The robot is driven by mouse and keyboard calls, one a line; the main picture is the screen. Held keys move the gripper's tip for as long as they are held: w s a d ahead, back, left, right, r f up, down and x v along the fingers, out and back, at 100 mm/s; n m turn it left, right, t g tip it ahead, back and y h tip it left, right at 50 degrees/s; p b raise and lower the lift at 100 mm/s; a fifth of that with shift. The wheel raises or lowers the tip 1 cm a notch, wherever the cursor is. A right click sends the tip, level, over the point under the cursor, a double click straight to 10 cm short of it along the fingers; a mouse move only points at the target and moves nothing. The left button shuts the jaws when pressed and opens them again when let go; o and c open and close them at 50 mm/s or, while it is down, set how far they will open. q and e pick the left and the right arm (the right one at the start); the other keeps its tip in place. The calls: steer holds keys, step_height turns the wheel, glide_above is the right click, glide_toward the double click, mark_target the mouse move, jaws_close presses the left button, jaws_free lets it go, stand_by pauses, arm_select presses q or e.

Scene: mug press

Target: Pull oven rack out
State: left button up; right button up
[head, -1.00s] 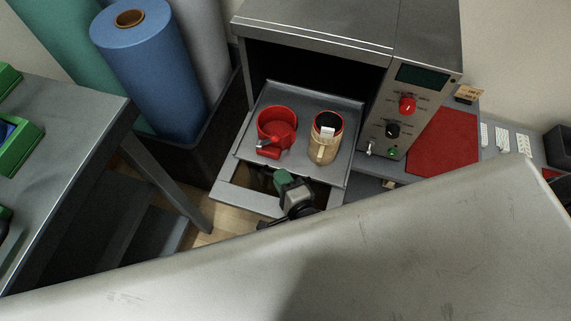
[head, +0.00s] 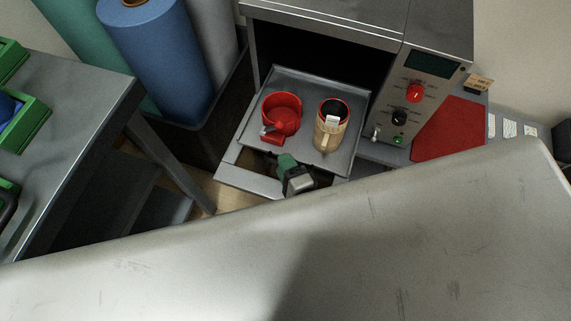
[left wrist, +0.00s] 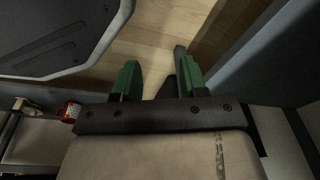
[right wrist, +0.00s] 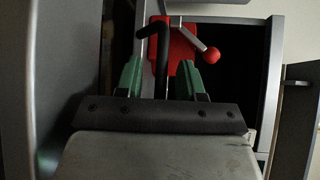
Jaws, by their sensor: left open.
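The oven rack (head: 338,165) is a grey metal tray sticking out of the oven (head: 330,22). A bar (head: 246,182) runs across its front, with a gap between bar and tray. My left gripper (left wrist: 158,78) is open and empty, over the floor.
A grey table (head: 65,130) stands at the left with green bins (head: 25,125). A blue roll (head: 160,65) stands behind it. A control panel (head: 415,95) and red mat (head: 448,128) lie right of the rack. My pale arm covers the foreground.

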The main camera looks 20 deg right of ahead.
arm_select(q)
steer(key=s+f, duration=0.1)
steer(key=s+f+p, duration=0.1)
steer(key=shift+s+a, duration=0.2)
steer(key=shift+s, duration=0.1)
arm_select(e)
steer(key=v, duration=1.1)
steer(key=shift+a+f, duration=0.1)
